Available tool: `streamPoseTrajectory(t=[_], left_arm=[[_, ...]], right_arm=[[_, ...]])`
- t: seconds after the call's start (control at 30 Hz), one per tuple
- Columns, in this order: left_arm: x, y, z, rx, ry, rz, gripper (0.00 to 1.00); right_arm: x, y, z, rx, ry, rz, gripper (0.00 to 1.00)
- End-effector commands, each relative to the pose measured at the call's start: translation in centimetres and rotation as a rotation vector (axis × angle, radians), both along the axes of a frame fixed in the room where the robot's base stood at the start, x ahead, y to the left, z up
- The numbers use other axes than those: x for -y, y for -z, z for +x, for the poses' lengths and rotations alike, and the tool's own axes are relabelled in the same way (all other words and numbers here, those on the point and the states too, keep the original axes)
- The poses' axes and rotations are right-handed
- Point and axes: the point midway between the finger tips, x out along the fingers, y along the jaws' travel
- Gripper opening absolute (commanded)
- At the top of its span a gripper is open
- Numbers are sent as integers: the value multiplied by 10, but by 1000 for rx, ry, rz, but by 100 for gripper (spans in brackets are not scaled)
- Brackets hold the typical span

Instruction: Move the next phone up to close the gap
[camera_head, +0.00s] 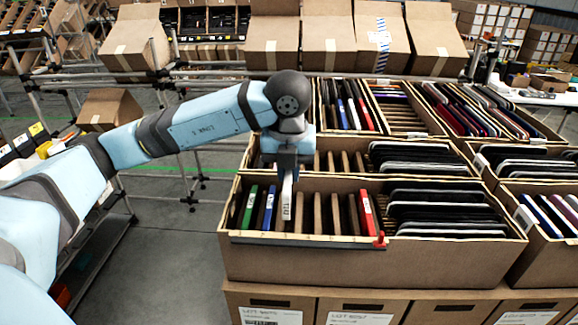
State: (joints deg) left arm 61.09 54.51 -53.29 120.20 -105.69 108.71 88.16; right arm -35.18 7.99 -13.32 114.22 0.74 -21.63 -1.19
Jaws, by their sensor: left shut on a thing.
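My left gripper (288,172) points down over the left part of the front carton (300,262). It is shut on a pale, thin phone (287,200) with dark marks on its edge. The phone stands upright, its lower part down among the cardboard dividers; I cannot tell if it touches the bottom. To its left in the same row stand a green phone (250,207) and a blue phone (269,207). To its right are several brown dividers, then a red phone (366,212). My right gripper is not in view.
Dark phones (445,210) fill the front carton's right side. More cartons with phones stand behind and to the right, close together. A dark rail with a red end piece (380,240) runs along the front carton's near edge. Tilted cartons (330,45) line a rack behind.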

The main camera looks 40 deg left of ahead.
Motion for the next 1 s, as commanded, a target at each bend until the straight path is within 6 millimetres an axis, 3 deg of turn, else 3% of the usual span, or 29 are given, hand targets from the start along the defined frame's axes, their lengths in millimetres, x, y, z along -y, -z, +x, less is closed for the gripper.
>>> streamPoseTrajectory(t=[1.0], left_arm=[[0, 75, 0, 1, 0, -1, 0]], right_arm=[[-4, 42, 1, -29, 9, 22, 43]])
